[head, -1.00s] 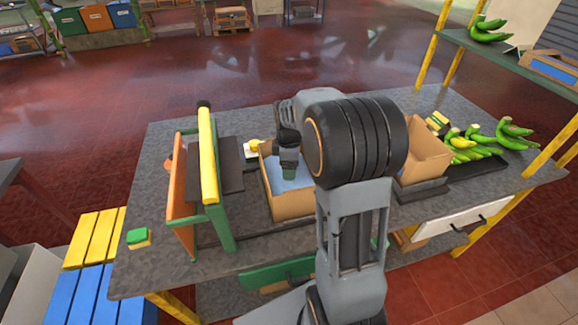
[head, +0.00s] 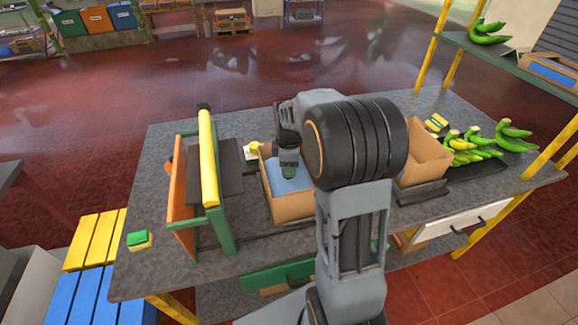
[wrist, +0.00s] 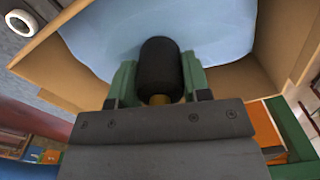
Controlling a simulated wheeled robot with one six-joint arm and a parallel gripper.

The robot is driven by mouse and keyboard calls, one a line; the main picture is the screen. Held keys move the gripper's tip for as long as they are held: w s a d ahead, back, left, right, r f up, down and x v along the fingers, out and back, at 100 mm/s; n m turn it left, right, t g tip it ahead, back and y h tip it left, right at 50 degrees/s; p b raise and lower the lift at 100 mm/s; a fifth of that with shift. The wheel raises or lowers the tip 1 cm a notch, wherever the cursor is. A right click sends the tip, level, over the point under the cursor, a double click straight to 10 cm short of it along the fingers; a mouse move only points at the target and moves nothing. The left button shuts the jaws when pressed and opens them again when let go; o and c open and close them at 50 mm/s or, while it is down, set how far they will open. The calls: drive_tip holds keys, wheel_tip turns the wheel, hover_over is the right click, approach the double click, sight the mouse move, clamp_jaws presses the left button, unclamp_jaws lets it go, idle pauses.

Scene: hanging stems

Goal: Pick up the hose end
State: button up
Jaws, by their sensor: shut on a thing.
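My gripper (head: 289,170) is over the open cardboard box with a blue lining (head: 292,206) near the middle of the table. In the wrist view, the green fingers of my gripper (wrist: 159,76) are shut on the hose end (wrist: 159,62), a black cylinder with a brass-coloured part below it. The blue lining (wrist: 215,35) and the box walls lie behind it. In the head view the hose end cannot be made out, and my arm hides part of the box.
A rack with a yellow top bar (head: 208,160) and an orange side panel stands left of the box. Another cardboard box (head: 428,155) and green bananas (head: 480,150) are on the right. A green-and-yellow sponge (head: 139,240) lies at the left front.

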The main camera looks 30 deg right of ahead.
drive_tip(key=r+p, duration=0.1)
drive_tip(key=r, duration=0.1)
drive_tip(key=r+p, duration=0.1)
drive_tip(key=shift+w+d+r+p, duration=0.1)
drive_tip(key=shift+w+r+p, duration=0.1)
drive_tip(key=shift+r+p, duration=0.2)
drive_tip(key=w+d+r+p, duration=0.5)
drive_tip(key=w+r+p, duration=0.3)
drive_tip(key=w, duration=0.3)
drive_tip(key=shift+w+d+r+p, duration=0.3)
drive_tip(key=shift+w+p, duration=0.05)
drive_tip(key=shift+w, duration=0.05)
